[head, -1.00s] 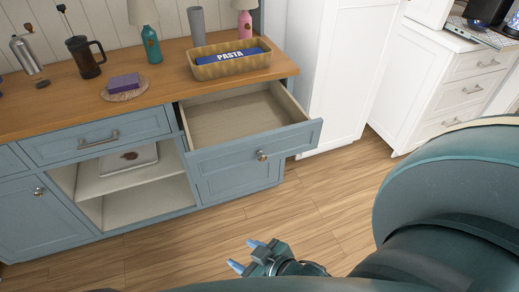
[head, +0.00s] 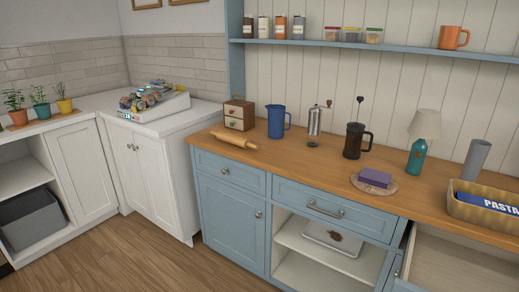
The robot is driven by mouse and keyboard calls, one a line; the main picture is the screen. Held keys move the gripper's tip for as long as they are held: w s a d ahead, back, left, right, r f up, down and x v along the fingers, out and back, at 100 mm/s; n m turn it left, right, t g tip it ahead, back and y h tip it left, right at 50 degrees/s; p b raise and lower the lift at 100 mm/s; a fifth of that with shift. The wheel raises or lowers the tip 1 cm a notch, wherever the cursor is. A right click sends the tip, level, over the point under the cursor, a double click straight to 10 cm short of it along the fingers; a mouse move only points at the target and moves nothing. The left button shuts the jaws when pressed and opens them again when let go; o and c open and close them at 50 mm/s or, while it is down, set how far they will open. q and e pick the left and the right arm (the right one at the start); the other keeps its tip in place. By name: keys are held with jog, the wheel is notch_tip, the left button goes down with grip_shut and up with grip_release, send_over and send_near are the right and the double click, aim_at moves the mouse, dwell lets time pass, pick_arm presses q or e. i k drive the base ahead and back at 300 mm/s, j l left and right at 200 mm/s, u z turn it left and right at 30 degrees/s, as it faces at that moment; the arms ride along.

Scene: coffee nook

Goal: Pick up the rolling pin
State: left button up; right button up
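The rolling pin (head: 233,140) is a light wooden roller with handles. It lies on its side on the left end of the wooden countertop (head: 330,170), near the front edge. Nothing touches it from above. Neither of my grippers shows in the head view now.
Behind the pin stand a small wooden drawer box (head: 239,115), a blue jug (head: 277,121) and a metal grinder (head: 315,121). A French press (head: 354,140) and a purple block (head: 375,177) are to the right. An open drawer (head: 455,265) juts out at lower right. The floor at left is clear.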

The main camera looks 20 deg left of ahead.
aim_at(237, 141)
jog(key=i+j+z, duration=0.15)
jog(key=i+j, duration=1)
jog(key=j, duration=0.1)
